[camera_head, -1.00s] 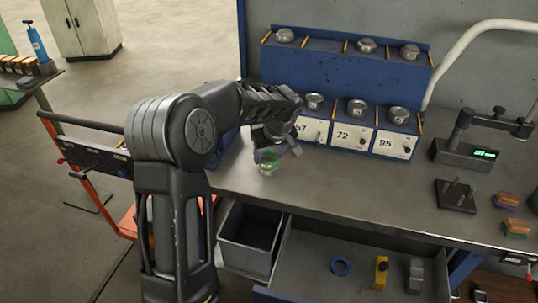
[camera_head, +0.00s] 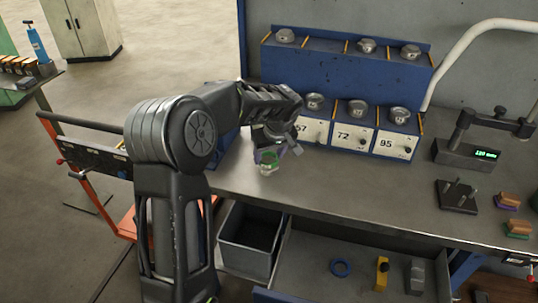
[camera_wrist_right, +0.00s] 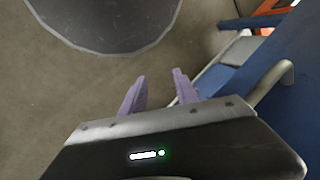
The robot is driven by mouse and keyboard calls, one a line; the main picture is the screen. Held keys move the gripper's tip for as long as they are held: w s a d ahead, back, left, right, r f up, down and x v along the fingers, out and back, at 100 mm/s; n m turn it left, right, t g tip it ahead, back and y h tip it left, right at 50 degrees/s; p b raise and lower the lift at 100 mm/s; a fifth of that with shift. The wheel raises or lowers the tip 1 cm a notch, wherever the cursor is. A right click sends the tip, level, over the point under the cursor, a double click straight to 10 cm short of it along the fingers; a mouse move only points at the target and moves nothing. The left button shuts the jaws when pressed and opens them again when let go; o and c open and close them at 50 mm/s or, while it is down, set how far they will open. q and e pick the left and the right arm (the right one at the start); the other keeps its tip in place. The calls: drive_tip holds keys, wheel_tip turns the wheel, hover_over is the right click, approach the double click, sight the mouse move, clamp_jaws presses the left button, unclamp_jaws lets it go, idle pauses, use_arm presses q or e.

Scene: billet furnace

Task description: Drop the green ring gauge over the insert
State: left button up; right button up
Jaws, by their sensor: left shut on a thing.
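My left gripper (camera_head: 267,151) reaches down over the left part of the grey bench top and is shut on the green ring gauge (camera_head: 268,158), of which only a small green patch shows between the fingers. The insert (camera_head: 267,171), a small pale metal piece, shows directly below the ring. The ring is at or just above its top; I cannot tell whether the ring is around it. My right gripper (camera_wrist_right: 160,88) shows in the right wrist view with two purple fingers apart and nothing between them, away from the bench top.
A blue rack (camera_head: 345,62) with metal knobs and numbered boxes stands behind. A black pin stand (camera_head: 457,196) and a gauge with a green display (camera_head: 466,152) are at right. The bench middle is clear.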

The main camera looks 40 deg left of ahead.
use_arm(q)
drive_tip(key=shift+f+b, duration=0.6)
drive_tip(key=o, duration=1.2)
drive_tip(key=shift+r, duration=0.1)
drive_tip(key=p+v, duration=0.3)
drive_tip(key=v, duration=0.8)
drive_tip(key=shift+p, duration=0.3)
drive_tip(key=shift+w, duration=0.1)
